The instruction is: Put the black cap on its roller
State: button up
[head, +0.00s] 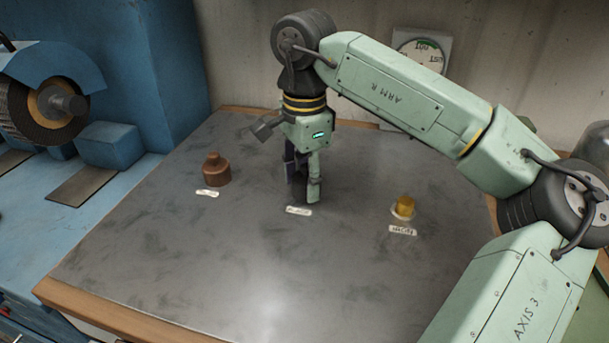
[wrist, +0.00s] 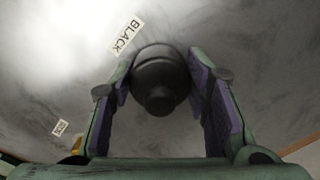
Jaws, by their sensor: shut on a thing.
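A black rounded piece (wrist: 160,75) with a narrower round knob facing the camera is between my fingers in the wrist view. I cannot tell whether it is the cap alone or the cap with its roller. My gripper (head: 302,190) points down just above the tabletop and is shut on this black piece, with purple pads on either side. In the head view the fingers mostly hide the piece. A white label reading BLACK (wrist: 127,34) lies flat beside it; it also shows in front of my gripper in the head view (head: 298,210).
A brown knobbed piece (head: 216,170) stands on the grey tabletop (head: 250,275) to the left, behind a label. An amber piece on a pale base (head: 404,207) stands to the right, with a label in front. A blue grinding machine (head: 60,100) borders the left. The table's front is clear.

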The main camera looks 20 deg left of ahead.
jog(key=o, duration=1.1)
jog(key=shift+c, duration=0.2)
jog(key=shift+r, duration=0.1)
